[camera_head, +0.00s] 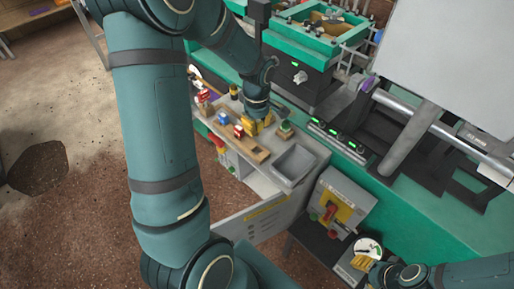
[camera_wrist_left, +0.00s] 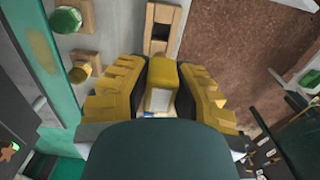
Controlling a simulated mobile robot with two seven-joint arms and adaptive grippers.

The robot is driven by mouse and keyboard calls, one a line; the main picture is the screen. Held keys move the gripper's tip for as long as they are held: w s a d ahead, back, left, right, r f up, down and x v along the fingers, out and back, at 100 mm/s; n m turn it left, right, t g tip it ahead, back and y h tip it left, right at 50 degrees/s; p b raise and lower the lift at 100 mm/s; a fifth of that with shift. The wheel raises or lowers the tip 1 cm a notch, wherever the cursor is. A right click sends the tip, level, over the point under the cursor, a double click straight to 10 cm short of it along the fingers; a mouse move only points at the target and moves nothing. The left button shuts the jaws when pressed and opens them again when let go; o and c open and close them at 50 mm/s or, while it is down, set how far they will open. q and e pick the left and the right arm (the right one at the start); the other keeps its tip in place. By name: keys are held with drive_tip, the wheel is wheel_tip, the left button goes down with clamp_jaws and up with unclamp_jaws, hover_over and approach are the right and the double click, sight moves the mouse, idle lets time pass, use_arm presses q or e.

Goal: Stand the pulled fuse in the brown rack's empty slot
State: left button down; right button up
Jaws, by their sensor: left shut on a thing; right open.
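My left gripper (camera_head: 257,127) is low over the cabinet top. In the left wrist view its yellow fingers (camera_wrist_left: 160,92) are shut on a yellow fuse (camera_wrist_left: 162,74) with a white face. The brown rack (camera_head: 259,154) lies just in front of the gripper in the head view. A blue fuse (camera_head: 222,118) and a red fuse (camera_head: 238,131) stand at it. The rack's end (camera_wrist_left: 163,14) shows dark openings beyond the held fuse in the wrist view. The fuse's lower end is hidden. My right gripper (camera_head: 372,272) is open at the lower right.
A grey bin (camera_head: 294,164) sits right of the rack. A green-capped piece on a wooden block (camera_head: 285,131) stands behind the bin; a yellow-capped piece (camera_wrist_left: 79,73) shows beside the gripper. A red piece (camera_head: 203,101) is at the left. A switch box (camera_head: 338,205) stands lower right.

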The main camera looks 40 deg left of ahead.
use_arm(q)
wheel_tip(320, 180, down, 5)
drive_tip(key=shift+s+d+r+b, duration=0.1)
drive_tip(key=shift+b, duration=0.45)
drive_tip(key=shift+f+b, duration=0.5)
drive_tip(key=shift+f, duration=1.9)
drive_tip(key=shift+f, duration=0.1)
drive_tip(key=c, duration=0.9)
unclamp_jaws()
